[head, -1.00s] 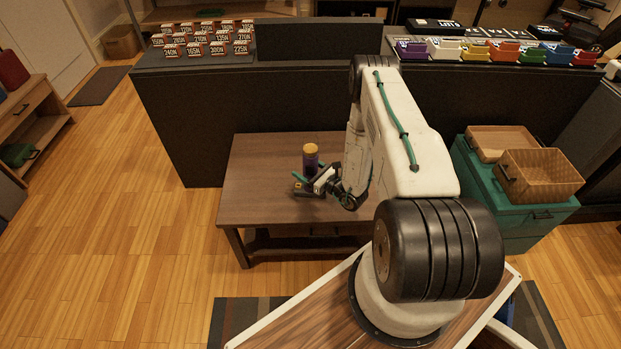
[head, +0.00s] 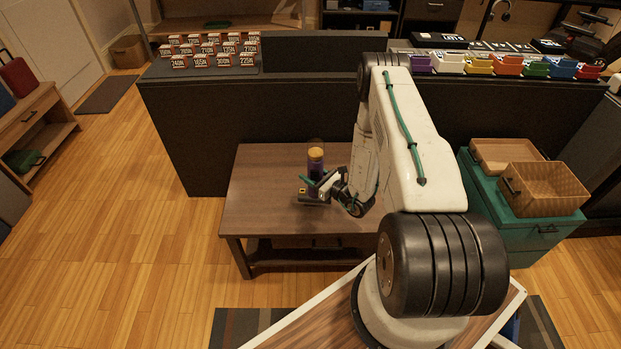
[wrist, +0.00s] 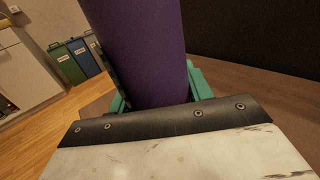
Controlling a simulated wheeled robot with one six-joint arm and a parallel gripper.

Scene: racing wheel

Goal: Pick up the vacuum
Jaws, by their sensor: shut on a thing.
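The vacuum is a purple cylinder with an orange-yellow top (head: 316,167), upright at the wooden table in the head view. In the wrist view its purple body (wrist: 146,50) fills the upper middle, tilted slightly in the picture, between the green fingers. My gripper (head: 314,190) is shut on the lower part of it. The fingers also show in the wrist view (wrist: 160,100), partly hidden behind the purple body. I cannot tell whether its base touches the tabletop.
The brown table (head: 260,190) has clear top to the left. A dark counter (head: 200,125) stands behind it, bearing labelled boxes (head: 215,52) and coloured bins (head: 500,64). A teal chest (head: 510,225) with wicker baskets (head: 545,188) stands at right. Floor is open at left.

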